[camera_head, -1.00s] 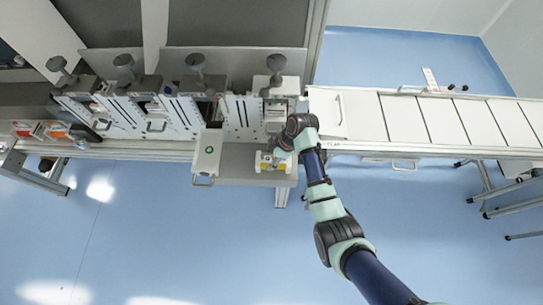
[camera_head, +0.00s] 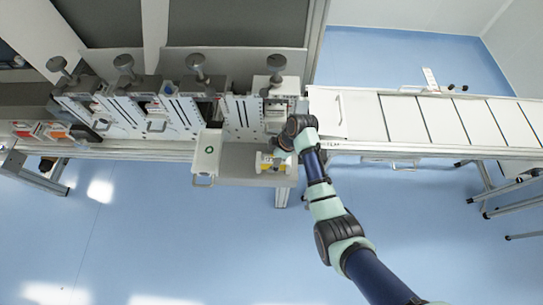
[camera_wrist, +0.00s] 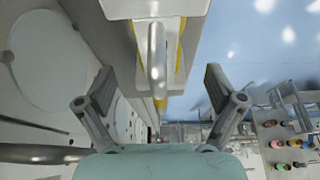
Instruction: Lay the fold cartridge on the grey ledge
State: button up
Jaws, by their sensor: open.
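A white and yellow block, which I take to be the fold cartridge (camera_head: 267,164), lies on the grey ledge (camera_head: 238,167) near its right end. My gripper (camera_head: 283,148) is right beside and above it, partly covering it. In the wrist view, the fingers of my gripper (camera_wrist: 158,88) are spread wide and open. A white block with yellow edges (camera_wrist: 182,50) lies ahead of them, and its metal bar handle (camera_wrist: 156,55) points into the gap. The fingers do not appear to touch the handle. The block's underside is hidden.
A white box with a green ring (camera_head: 207,152) and a handle stands at the ledge's left. Slotted white panels (camera_head: 180,115) with grey knobs line the machine behind. A white panelled conveyor (camera_head: 430,120) runs right. The blue floor in front is clear.

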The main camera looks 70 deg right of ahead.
jog(key=s+d, duration=0.3)
jog(key=s, duration=0.9)
jog(key=shift+d+r+b, duration=0.2)
jog(key=shift+r+b, duration=0.25)
